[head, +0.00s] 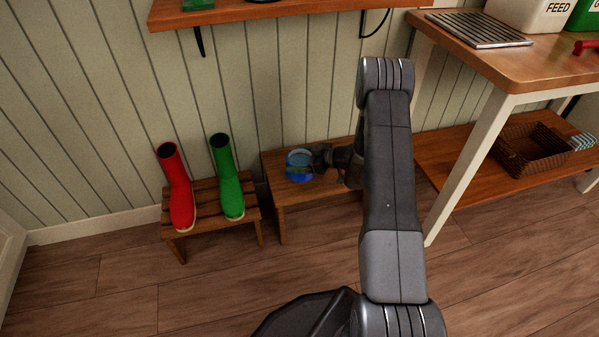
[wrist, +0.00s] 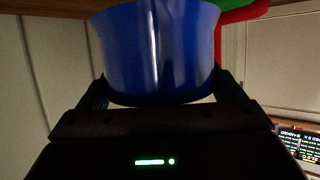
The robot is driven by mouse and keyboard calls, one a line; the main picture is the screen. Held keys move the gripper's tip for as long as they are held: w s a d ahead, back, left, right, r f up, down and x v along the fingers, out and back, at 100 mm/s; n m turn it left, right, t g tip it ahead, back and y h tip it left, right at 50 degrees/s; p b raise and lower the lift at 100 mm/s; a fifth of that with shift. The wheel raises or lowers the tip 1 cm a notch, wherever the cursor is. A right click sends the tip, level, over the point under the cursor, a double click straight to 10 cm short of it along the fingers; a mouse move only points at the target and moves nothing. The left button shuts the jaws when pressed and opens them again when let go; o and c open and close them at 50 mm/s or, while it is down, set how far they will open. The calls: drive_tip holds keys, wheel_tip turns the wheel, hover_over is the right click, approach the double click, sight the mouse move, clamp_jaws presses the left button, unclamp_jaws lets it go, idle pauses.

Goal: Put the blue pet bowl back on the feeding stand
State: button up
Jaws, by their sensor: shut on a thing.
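The blue pet bowl (head: 299,166) is at the left part of the low wooden stand (head: 286,196) against the wall, upright as far as I can see. My gripper (head: 320,158) reaches it from the right and is shut on it. In the wrist view the blue bowl (wrist: 160,50) fills the space between my two fingers. I cannot tell whether the bowl's base touches the stand top or is slightly above it. Part of the stand's right side is hidden behind my arm.
A slatted bench (head: 206,208) with a red boot (head: 180,190) and a green boot (head: 227,180) stands just left. A wall shelf (head: 290,10) hangs above. A workbench (head: 520,65) with a wicker basket (head: 531,152) below stands right. Floor at lower left is clear.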

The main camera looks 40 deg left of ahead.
drive_tip(key=shift+f+b, duration=0.7)
drive_tip(key=shift+f, duration=1.35)
drive_tip(key=shift+f, duration=0.15)
drive_tip(key=o, duration=1.1)
drive_tip(key=shift+r, duration=0.2)
drive_tip(key=p+v, duration=0.3)
drive_tip(key=v, duration=0.9)
drive_tip(key=shift+f+p, duration=0.15)
drive_tip(key=shift+p, duration=0.2)
drive_tip(key=b+x, duration=0.4)
drive_tip(key=x, duration=0.7)
drive_tip(key=shift+s+a+f, duration=0.1)
drive_tip(key=shift+a+f, duration=0.15)
drive_tip(key=shift+a, duration=0.05)
drive_tip(key=shift+a+r+p, duration=0.15)
drive_tip(key=shift+r+p, duration=0.7)
drive_tip(key=shift+r, duration=1)
